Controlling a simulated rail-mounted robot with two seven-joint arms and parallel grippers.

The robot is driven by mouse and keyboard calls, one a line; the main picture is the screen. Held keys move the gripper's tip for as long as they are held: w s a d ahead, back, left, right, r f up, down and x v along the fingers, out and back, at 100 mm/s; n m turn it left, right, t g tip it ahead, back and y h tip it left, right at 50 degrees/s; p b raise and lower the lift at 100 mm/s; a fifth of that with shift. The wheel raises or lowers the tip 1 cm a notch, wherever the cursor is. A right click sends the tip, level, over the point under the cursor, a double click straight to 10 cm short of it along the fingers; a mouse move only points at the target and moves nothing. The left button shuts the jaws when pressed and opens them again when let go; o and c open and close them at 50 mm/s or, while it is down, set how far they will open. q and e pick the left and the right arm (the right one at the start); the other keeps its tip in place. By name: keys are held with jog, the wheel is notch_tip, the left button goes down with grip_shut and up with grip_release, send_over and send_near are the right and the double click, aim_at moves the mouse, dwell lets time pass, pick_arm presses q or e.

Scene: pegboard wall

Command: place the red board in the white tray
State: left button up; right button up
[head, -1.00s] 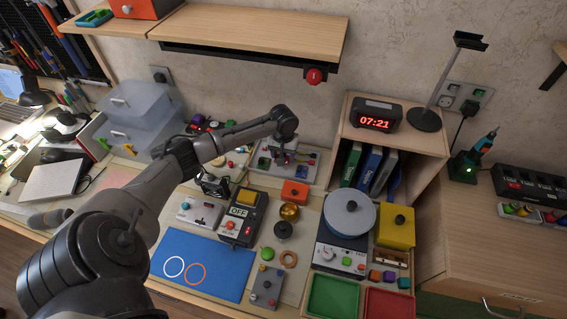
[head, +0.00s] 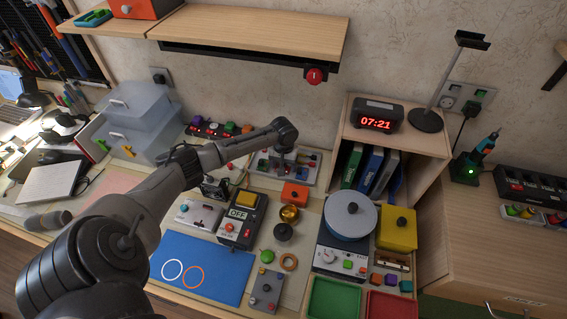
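My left arm reaches in from the left, and its gripper (head: 279,167) points down over a pale panel (head: 263,178) with small coloured parts at the back of the bench. The fingertips are small and partly lost among these parts, so I cannot tell whether they hold anything. I cannot make out a red board with certainty. A flat red tray-like piece (head: 391,306) lies at the front edge of the view. A small whitish tray (head: 552,217) with coloured pieces stands at far right; I cannot tell if it is the white tray. My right gripper is not in view.
A blue mat (head: 225,273) with two rings lies in front. A switch box (head: 240,218), an orange block (head: 295,194) and a round-lidded pot (head: 350,216) crowd the bench. A shelf (head: 260,35) overhangs the back. A clock (head: 375,116) stands on the cabinet.

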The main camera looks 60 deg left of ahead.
pick_arm(q)
jog(key=shift+o, duration=1)
jog(key=shift+r, duration=0.1)
notch_tip(320, 180, up, 12)
jog(key=p, duration=0.3)
jog(key=shift+r, duration=0.1)
